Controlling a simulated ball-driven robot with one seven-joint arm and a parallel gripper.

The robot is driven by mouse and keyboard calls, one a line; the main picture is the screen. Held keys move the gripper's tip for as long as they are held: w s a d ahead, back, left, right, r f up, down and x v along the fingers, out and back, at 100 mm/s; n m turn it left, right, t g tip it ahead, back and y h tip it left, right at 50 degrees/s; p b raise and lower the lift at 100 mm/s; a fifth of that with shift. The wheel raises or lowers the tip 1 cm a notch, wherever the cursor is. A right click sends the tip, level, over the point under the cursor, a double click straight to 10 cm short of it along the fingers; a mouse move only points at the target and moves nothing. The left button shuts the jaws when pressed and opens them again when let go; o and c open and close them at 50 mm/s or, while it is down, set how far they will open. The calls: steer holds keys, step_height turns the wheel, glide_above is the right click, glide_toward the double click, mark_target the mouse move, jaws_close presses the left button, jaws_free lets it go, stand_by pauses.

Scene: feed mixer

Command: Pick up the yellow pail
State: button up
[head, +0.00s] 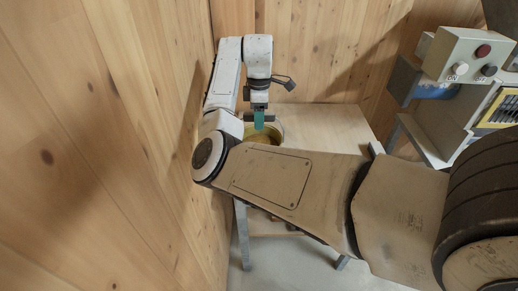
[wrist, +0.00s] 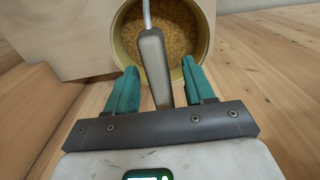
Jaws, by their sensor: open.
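The yellow pail (head: 279,128) stands on the wooden table near the back wall, partly hidden behind my arm and gripper. In the wrist view the pail (wrist: 206,42) is ahead of the fingers, its round mouth showing brown grain-like feed (wrist: 178,30) inside. A grey grip on a thin rod (wrist: 153,60) crosses the pail's mouth and reaches between the fingers; I cannot tell what its far end joins. My gripper (head: 259,119) has green fingers and is over the pail in the head view. In the wrist view my gripper (wrist: 160,68) is open, with fingers apart on either side of the grey grip.
The wooden table (head: 325,130) has bare top to the right of the pail. Wooden walls (head: 330,50) stand close behind and at the left. A control box with buttons (head: 465,55) and a grey machine are at the right.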

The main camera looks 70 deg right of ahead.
mark_target(269, 135)
steer(key=shift+f, duration=1.15)
steer(key=shift+f+p, duration=0.2)
steer(key=shift+p, duration=0.3)
jaws_close()
steer(key=shift+r, duration=0.1)
stand_by(1.1)
